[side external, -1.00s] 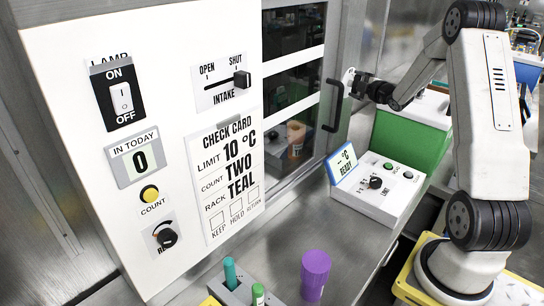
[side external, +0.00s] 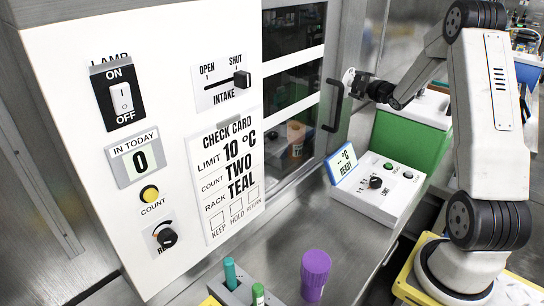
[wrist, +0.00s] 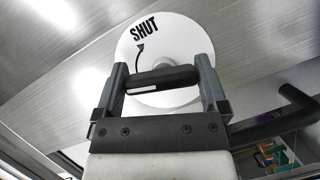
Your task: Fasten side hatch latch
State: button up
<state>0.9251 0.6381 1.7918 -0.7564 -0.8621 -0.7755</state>
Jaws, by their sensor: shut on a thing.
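The side hatch latch is a round white disc (wrist: 176,42) marked SHUT with a curved arrow. It has a dark bar-shaped handle (wrist: 163,79) across it in the wrist view. My gripper (wrist: 161,77) has its two fingers on either end of this handle and is shut on it. In the side view my gripper (side external: 360,84) reaches from the right to the white latch disc (side external: 348,77) beside the glass door. My gripper partly hides the disc there, and the handle's angle cannot be told in that view.
A black door handle (side external: 332,105) stands out just left of my gripper, and a dark bar (wrist: 275,122) shows at right in the wrist view. Below are a white control box (side external: 378,190) and a green box (side external: 408,140). A purple cup (side external: 315,274) stands on the bench.

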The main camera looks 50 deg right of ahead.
jog(key=shift+m+g+y, duration=0.35)
jog(key=shift+m+y, duration=0.3)
jog(key=shift+m, duration=0.65)
jog(key=shift+m+g+y, duration=0.35)
jog(key=shift+m+y, duration=0.3)
jog(key=shift+m, duration=0.65)
dwell(1.2)
jog(key=shift+d+m+y, duration=0.1)
jog(key=shift+m+y, duration=1.5)
jog(key=shift+m, duration=0.8)
dwell(1.8)
